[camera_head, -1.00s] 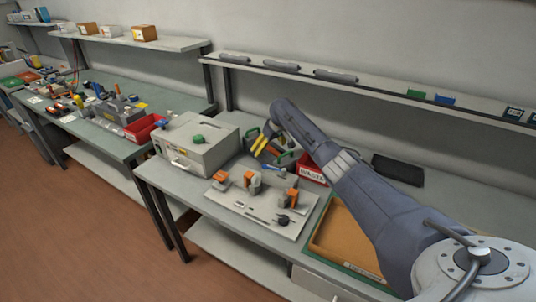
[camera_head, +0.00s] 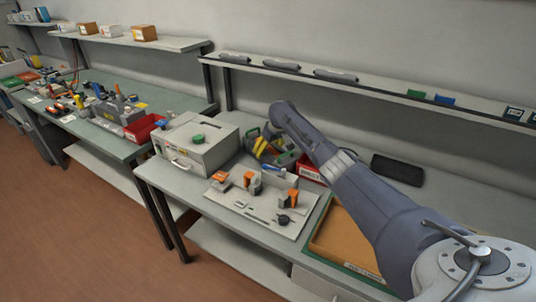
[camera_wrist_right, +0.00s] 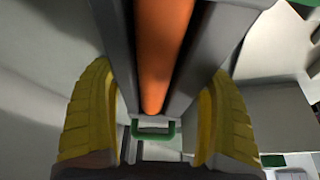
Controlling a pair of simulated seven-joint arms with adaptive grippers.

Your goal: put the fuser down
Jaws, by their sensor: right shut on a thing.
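The fuser is a grey housing with an orange roller (camera_wrist_right: 165,50) and a green handle at its end, in the right wrist view. My right gripper (camera_wrist_right: 160,115) has its yellow ribbed fingers on both sides of the grey housing and is shut on it. In the head view the right gripper (camera_head: 267,147) is at the back of the bench, right of the grey box. Only part of the fuser (camera_head: 287,158) shows there, with the arm partly covering it. Whether it touches the bench cannot be told. My left gripper is not in view.
A grey box with a green knob (camera_head: 198,152) stands left of the gripper. A pale board with orange-topped holders (camera_head: 262,212) lies in front. A red bin (camera_head: 311,170) and a brown tray (camera_head: 345,240) are to the right. A shelf (camera_head: 350,88) runs above.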

